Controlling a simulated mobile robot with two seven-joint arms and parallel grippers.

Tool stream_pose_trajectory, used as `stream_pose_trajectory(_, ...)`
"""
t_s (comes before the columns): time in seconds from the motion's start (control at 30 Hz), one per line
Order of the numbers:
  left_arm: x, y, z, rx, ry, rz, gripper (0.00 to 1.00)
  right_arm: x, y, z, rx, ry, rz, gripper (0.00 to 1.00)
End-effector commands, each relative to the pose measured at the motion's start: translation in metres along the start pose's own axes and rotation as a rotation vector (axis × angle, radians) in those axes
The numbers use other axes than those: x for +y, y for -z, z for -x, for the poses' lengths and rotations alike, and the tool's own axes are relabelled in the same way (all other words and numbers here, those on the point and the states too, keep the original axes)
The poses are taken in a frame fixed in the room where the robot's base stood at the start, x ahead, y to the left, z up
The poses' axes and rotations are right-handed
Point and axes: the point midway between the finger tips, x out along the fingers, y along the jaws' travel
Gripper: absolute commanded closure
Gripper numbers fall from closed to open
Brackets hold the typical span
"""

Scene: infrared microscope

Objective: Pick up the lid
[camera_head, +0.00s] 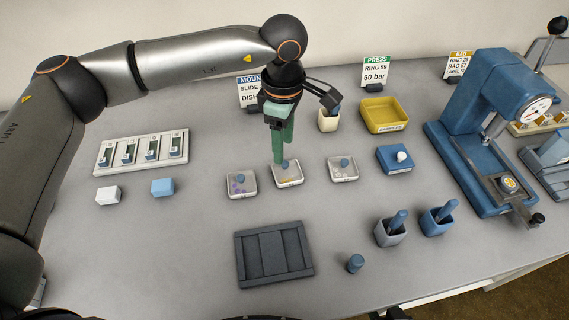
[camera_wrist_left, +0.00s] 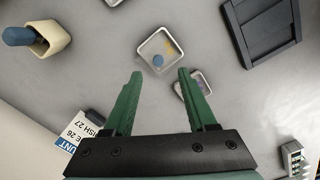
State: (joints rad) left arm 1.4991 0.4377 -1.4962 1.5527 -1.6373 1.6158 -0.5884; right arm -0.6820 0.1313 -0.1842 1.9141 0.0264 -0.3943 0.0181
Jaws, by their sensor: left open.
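Three small square clear dishes stand in a row mid-table, each showing a blue knob, apparently on a clear lid. The middle dish (camera_head: 289,181) has yellowish contents and its lid knob (camera_wrist_left: 158,60) shows clearly in the left wrist view. The left dish (camera_head: 241,190) holds purple specks; the right dish (camera_head: 343,174) holds pale ones. My left gripper (camera_head: 280,158) points down over the middle dish, its green fingers partly covering it. In the left wrist view the gripper (camera_wrist_left: 160,74) is open and empty, with the knob apart from both fingertips. My right gripper is not in view.
A dark ribbed tray (camera_head: 273,254) lies in front of the dishes. A cream cup (camera_head: 328,121) and yellow bin (camera_head: 384,115) stand behind. A blue box (camera_head: 395,160) and blue press (camera_head: 474,135) are at right. A slide rack (camera_head: 142,152) is at left.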

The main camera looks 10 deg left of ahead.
Motion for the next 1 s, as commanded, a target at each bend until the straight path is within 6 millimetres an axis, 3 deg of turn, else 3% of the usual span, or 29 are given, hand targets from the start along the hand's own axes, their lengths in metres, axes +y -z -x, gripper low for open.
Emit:
stream_pose_trajectory(0.4, 0.002, -0.002, -0.049, -0.002, 0.002, -0.001, 0.43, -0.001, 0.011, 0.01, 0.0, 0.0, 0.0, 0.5)
stream_pose_trajectory(0.67, 0.002, -0.002, -0.054, -0.002, -0.001, -0.001, 0.43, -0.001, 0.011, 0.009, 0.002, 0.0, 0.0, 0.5)
stream_pose_trajectory(1.0, 0.002, -0.002, -0.053, -0.002, -0.001, -0.001, 0.79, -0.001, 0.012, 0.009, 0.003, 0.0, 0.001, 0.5)
